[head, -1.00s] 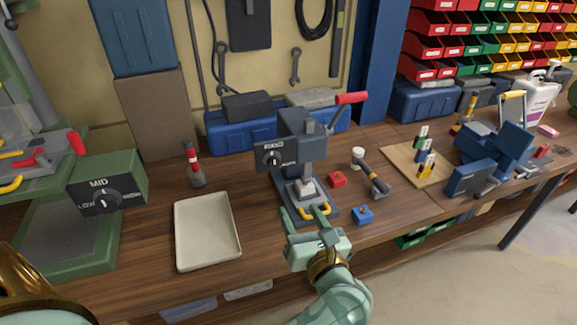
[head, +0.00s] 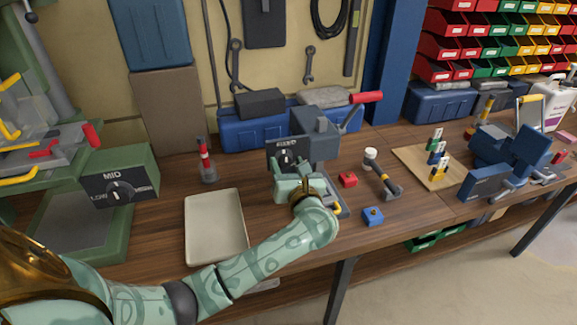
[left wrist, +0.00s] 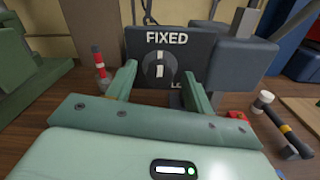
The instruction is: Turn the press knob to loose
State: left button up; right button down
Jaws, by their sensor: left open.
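The press (head: 318,139) is a dark grey machine with a red-ended lever, standing on the workbench. Its front panel reads FIXED at the top, with part of a second label at the lower right in the left wrist view. The round press knob (left wrist: 159,70) has a pale pointer mark standing upright toward FIXED. My left gripper (head: 286,168) is right in front of the panel. In the left wrist view its two open fingers (left wrist: 158,82) stand to either side of the knob, with gaps beside it. My right gripper is not seen.
A green machine at the left has its own knob (head: 118,190) marked LOW and MID. An empty cream tray (head: 216,252) lies left of the press.

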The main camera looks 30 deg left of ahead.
pick_arm(q)
jog(key=c, duration=1)
